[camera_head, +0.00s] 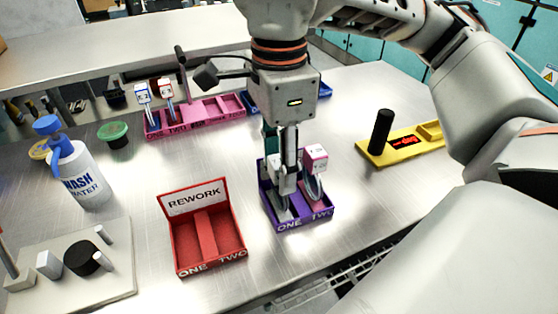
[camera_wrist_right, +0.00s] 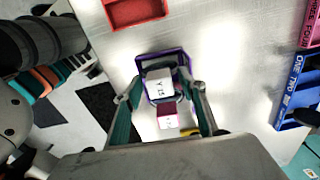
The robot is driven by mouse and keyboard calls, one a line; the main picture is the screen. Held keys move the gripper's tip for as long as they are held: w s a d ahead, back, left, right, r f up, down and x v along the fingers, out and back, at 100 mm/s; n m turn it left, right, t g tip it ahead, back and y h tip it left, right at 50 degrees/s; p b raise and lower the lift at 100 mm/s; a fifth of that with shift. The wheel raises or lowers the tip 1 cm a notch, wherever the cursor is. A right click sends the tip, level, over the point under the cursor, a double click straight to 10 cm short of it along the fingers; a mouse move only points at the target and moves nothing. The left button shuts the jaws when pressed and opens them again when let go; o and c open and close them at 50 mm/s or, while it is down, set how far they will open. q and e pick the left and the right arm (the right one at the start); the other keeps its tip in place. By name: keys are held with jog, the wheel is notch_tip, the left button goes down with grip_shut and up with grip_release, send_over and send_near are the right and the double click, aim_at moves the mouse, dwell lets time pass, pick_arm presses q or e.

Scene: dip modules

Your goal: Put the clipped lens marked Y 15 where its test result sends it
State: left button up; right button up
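The clipped lens marked Y 15 (camera_wrist_right: 159,83) has a white clip and stands in the purple tray (camera_wrist_right: 183,56). In the head view that tray (camera_head: 305,224) is lettered ONE and TWO, and the lens (camera_head: 280,210) is in compartment ONE, its clip largely hidden by my right gripper. A pink-clipped lens (camera_head: 315,160) stands in compartment TWO. My right gripper (camera_head: 285,188) points down over compartment ONE. In the right wrist view its fingers (camera_wrist_right: 160,95) are spread on either side of the white clip, with gaps between. My left gripper is in neither view.
A red REWORK tray (camera_head: 207,232) stands left of the purple tray. A pink tray (camera_head: 215,112) with two clipped lenses and a blue tray (camera_head: 322,89) are behind. A yellow device (camera_head: 375,158) with a red display is right. A wash bottle (camera_head: 80,175) stands left.

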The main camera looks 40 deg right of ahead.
notch_tip(320, 180, up, 8)
jog(key=shift+p, duration=0.85)
notch_tip(320, 180, up, 4)
jog(key=shift+r+p, duration=0.2)
jog(key=shift+p, duration=0.25)
